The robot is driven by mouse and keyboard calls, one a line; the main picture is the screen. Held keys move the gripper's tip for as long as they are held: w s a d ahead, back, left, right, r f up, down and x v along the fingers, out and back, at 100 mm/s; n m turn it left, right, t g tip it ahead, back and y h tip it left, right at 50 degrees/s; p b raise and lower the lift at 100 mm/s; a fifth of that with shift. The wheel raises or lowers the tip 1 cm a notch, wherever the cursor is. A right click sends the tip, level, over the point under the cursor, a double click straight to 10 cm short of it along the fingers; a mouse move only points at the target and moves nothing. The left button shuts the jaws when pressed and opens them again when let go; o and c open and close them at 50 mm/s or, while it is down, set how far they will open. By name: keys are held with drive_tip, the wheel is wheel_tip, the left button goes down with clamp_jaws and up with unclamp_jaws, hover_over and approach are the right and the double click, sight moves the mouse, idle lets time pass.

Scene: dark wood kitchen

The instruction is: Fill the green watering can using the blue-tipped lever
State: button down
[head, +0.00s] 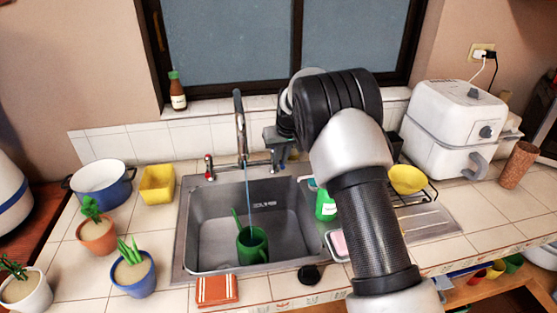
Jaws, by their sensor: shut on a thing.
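The green watering can (252,246) stands in the sink basin, with its thin spout pointing up and to the left. The tall faucet (240,125) rises behind the sink, and a thin bluish stream of water (247,185) runs from it down towards the can. The water level inside the can cannot be made out. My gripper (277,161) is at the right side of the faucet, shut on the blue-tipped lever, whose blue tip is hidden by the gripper. The red-tipped lever (209,167) stands free on the left side.
The grey sink (184,235) is otherwise open. A green-labelled bottle (325,206), a drying rack with a yellow bowl (408,179) and a white appliance (455,125) are to the right. A blue pot (102,186), a yellow container (157,184) and potted plants (133,272) are left.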

drive_tip(key=shift+w+d+n+y, duration=0.2)
drive_tip(key=shift+d+n+y, duration=0.3)
drive_tip(key=shift+n, duration=0.4)
drive_tip(key=shift+d, duration=0.1)
drive_tip(key=c, duration=1.8)
unclamp_jaws()
drive_tip(key=v, duration=1.7)
drive_tip(key=shift+r+b, duration=0.25)
drive_tip(key=shift+b, duration=0.1)
drive_tip(key=shift+c, duration=0.2)
